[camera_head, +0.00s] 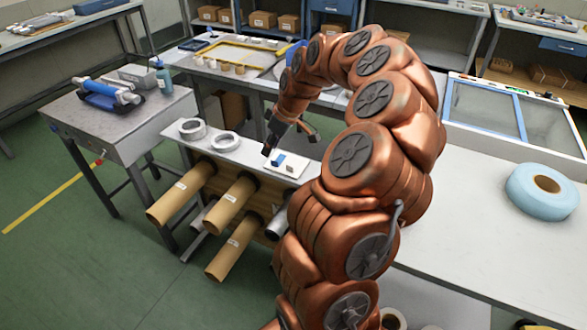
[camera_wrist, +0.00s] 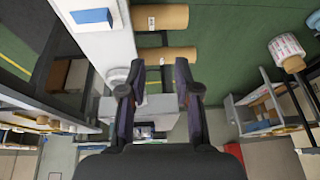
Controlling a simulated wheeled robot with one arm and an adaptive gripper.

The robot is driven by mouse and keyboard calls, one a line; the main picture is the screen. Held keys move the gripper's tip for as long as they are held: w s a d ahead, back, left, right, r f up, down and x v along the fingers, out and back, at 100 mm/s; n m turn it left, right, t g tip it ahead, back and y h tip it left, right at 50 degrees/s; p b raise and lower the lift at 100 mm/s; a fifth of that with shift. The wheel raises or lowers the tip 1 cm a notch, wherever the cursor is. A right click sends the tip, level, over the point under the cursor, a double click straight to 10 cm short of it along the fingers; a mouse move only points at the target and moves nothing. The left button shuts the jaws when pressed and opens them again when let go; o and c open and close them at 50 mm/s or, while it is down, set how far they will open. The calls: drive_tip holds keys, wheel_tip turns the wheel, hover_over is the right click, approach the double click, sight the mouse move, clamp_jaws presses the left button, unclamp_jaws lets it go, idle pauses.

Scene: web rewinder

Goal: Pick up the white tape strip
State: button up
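A small white plate or pad (camera_head: 291,168) lies on the narrow white shelf (camera_head: 235,149), with a small blue piece (camera_head: 279,159) on it. A white tape strip cannot be told apart from the white plate at this size. In the wrist view, the blue piece (camera_wrist: 92,17) shows at the top left on a white surface. My gripper (camera_head: 290,144) is open, with its two fingers apart just above and behind the plate. In the wrist view, my gripper (camera_wrist: 160,64) has nothing between its fingers.
Two white rolls (camera_head: 192,129) (camera_head: 225,141) stand on the shelf's left part. Several brown tubes (camera_head: 232,205) stick out below it. A light blue roll (camera_head: 542,191) lies on the white table (camera_head: 480,240) at right. A grey table (camera_head: 120,130) stands at left.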

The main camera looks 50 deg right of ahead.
drive_tip(key=shift+m+h, duration=0.4)
drive_tip(key=d+f, duration=0.2)
drive_tip(key=d, duration=0.1)
drive_tip(key=s+d+f, duration=0.1)
drive_tip(key=d+f, duration=0.4)
drive_tip(key=d, duration=0.1)
drive_tip(key=shift+s+f, duration=0.35)
drive_tip(key=shift+w+a+f+p, duration=0.1)
drive_tip(key=shift+a+f+p, duration=0.15)
drive_tip(key=shift+f+p, duration=0.25)
drive_tip(key=x, duration=0.1)
drive_tip(key=p+x, duration=0.1)
drive_tip(key=x, duration=0.1)
drive_tip(key=shift+a, duration=0.25)
drive_tip(key=shift+w+f, duration=0.25)
drive_tip(key=shift+f, duration=0.2)
clamp_jaws()
